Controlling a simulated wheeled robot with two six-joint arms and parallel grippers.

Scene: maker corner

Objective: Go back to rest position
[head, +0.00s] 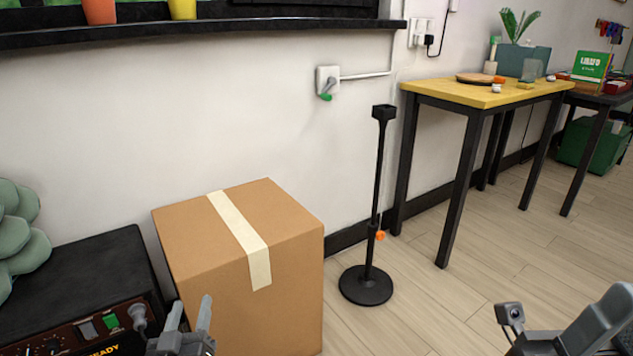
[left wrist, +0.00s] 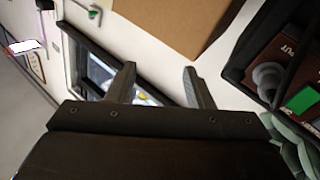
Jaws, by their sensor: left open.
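My left gripper (head: 190,316) is at the bottom of the head view, in front of the cardboard box. Its two fingers are apart with nothing between them; they also show in the left wrist view (left wrist: 160,84). At the lower right of the head view is a part of my right arm with a small camera on it. The fingers of my right gripper do not show there.
A taped cardboard box (head: 285,215) stands by the wall, beside a black machine (head: 85,262) with a control panel. A black stand (head: 366,285) is right of the box. A yellow-topped table (head: 440,92) is farther right. Wooden floor (head: 420,290) lies clear between.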

